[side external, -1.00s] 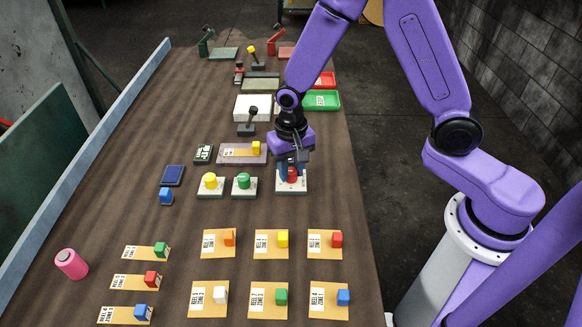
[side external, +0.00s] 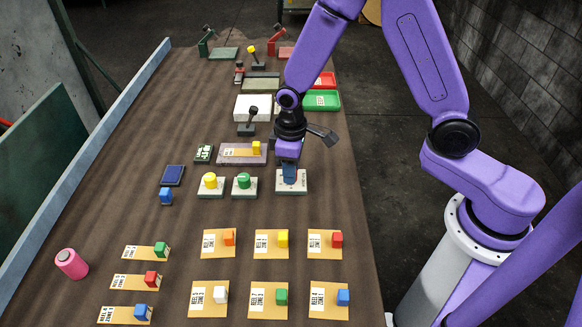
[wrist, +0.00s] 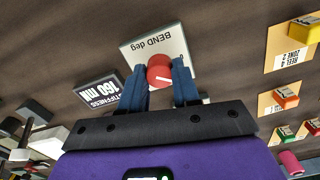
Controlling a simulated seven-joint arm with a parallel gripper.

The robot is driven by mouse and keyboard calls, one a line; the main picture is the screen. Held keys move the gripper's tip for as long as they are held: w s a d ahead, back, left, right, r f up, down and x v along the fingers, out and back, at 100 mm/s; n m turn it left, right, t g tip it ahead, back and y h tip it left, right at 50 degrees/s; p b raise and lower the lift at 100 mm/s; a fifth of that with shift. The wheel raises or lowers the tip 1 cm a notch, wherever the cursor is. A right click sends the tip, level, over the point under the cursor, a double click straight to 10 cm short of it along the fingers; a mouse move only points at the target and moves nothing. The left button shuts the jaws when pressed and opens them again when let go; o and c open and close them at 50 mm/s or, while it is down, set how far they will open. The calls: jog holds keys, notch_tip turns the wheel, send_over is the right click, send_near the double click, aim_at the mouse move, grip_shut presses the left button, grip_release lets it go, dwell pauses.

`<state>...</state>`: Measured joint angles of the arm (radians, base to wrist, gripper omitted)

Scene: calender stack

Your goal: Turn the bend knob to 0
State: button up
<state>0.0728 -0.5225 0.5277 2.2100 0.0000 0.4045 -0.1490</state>
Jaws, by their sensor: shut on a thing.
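The bend knob (wrist: 159,70) is a red round knob with a white pointer line, on a white plate (wrist: 146,51) lettered "BEND deg" in the wrist view. The line lies roughly across the picture; I cannot tell its exact reading. My gripper (wrist: 162,80) has its blue fingers on either side of the knob, shut on it. In the side external view my gripper (side external: 289,174) is over the white plate (side external: 291,188) and hides the knob.
A yellow knob (side external: 210,181) and a green knob (side external: 243,181) stand on plates to the left. A black "STIFFNESS 160 mN" display (wrist: 97,92) is beside the bend plate. Several tan cards with coloured blocks lie in front, such as the red block (side external: 337,239).

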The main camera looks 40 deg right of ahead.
jog(key=n, duration=0.3)
jog(key=shift+n, duration=2.1)
jog(key=o, duration=1.1)
jog(key=shift+c, duration=0.2)
jog(key=shift+r, duration=0.15)
notch_tip(320, 180, up, 17)
jog(key=shift+r, duration=0.1)
